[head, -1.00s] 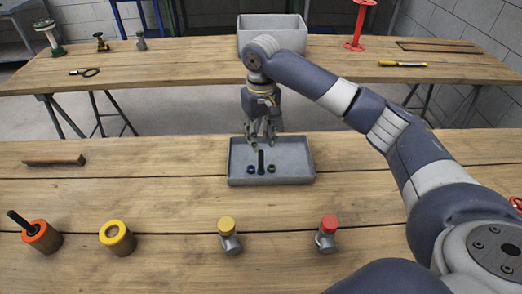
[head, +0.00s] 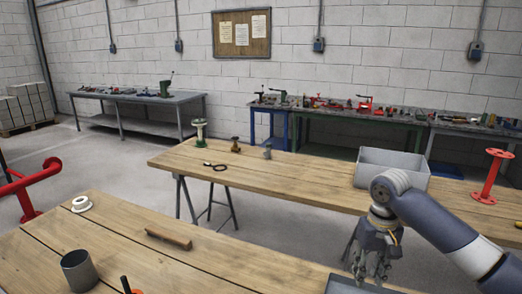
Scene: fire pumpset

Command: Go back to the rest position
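My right arm comes in from the right in the head view. My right gripper (head: 371,277) hangs fingers down above the near bench, by the grey tray (head: 342,286) at the bottom edge. Its fingers look spread apart, and I see nothing held between them. Only the far part of the tray shows; what lies in it is out of view. My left gripper and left arm are not in view.
A wooden block (head: 168,237), a grey metal cylinder (head: 79,271) and a white roll (head: 82,203) stand or lie on the near bench. The far wooden bench (head: 290,178) carries a grey bin (head: 392,165) and a red spool-shaped part (head: 490,177). Red pipework (head: 35,188) stands at left.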

